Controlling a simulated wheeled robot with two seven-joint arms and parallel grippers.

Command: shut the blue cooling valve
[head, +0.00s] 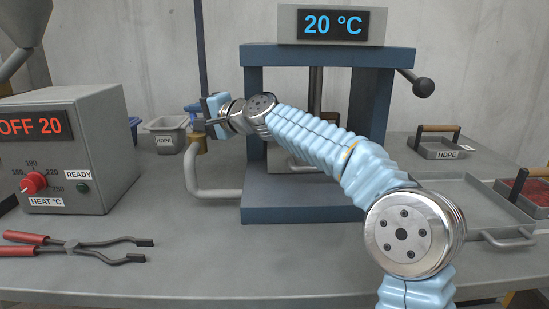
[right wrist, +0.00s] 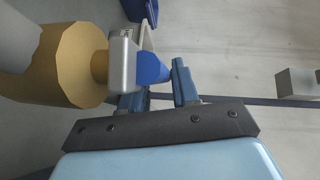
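The cooling valve has a brass body (head: 201,146) on a grey bent pipe (head: 190,176) at the left of the blue press frame. In the right wrist view its brass body (right wrist: 72,65) fills the left side, with a pale grey bracket and a blue handle (right wrist: 152,68) sticking out from it. My right gripper (head: 214,112) is at the valve, and its two blue fingers (right wrist: 160,92) are a little apart. The blue handle's end meets or nearly meets one finger and covers part of the other; whether they clamp it is unclear. My left gripper is out of view.
The blue press frame (head: 330,200) stands right behind my right arm, under a display (head: 333,25) reading 20 °C. A heater box (head: 95,135) is at left, with red-handled tongs (head: 75,246) on the bench before it. Trays (head: 475,195) lie at right. The front middle is clear.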

